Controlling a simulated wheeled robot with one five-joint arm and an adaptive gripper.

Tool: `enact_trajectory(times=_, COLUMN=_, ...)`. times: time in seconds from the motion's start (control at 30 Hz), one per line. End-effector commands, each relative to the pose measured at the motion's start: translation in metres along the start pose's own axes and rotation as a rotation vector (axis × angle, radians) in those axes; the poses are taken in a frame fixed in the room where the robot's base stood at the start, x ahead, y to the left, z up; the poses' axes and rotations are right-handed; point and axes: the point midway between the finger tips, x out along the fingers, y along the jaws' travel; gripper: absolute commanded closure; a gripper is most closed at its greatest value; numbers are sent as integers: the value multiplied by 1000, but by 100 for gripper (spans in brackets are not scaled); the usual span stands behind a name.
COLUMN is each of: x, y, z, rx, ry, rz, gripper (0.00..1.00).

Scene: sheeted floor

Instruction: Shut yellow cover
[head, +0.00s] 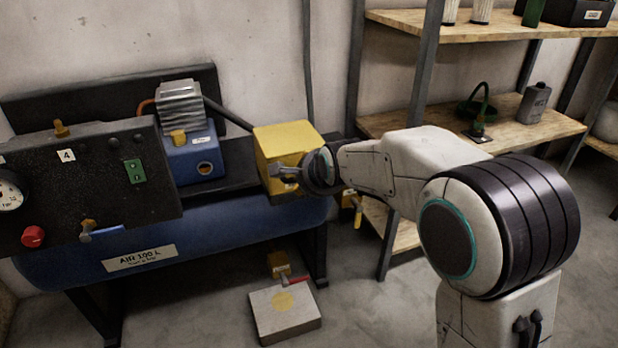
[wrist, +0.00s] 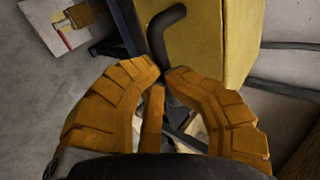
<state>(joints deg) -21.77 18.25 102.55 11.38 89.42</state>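The yellow cover (head: 288,143) is a boxy yellow shape at the right end of the blue compressor tank. In the wrist view the yellow cover (wrist: 215,35) fills the upper middle, with a dark bent handle (wrist: 163,30) in front of it. My gripper (head: 287,172) is at the front of the cover in the head view, its fingers hard to make out there. In the wrist view the orange fingers of my gripper (wrist: 162,72) curve together, tips close on either side of the dark handle. The cover's hinge and inner side are hidden.
The blue air tank (head: 215,222) carries a motor (head: 192,150). A dark control panel (head: 100,185) stands at the left. Wooden shelves (head: 400,124) stand at the right, close behind my arm. A pale block (head: 285,318) lies on the floor in front.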

Motion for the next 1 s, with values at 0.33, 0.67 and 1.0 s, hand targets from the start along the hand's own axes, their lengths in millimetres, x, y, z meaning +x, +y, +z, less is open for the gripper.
enact_trajectory(times=0.33, x=13, y=10, z=3, rx=-4, ry=-4, rz=6, gripper=100)
enact_trajectory(times=0.67, x=13, y=14, z=4, rx=-5, ry=-5, rz=17, gripper=100)
enact_trajectory(times=1.0, x=13, y=14, z=3, rx=-4, ry=-4, rz=17, gripper=62)
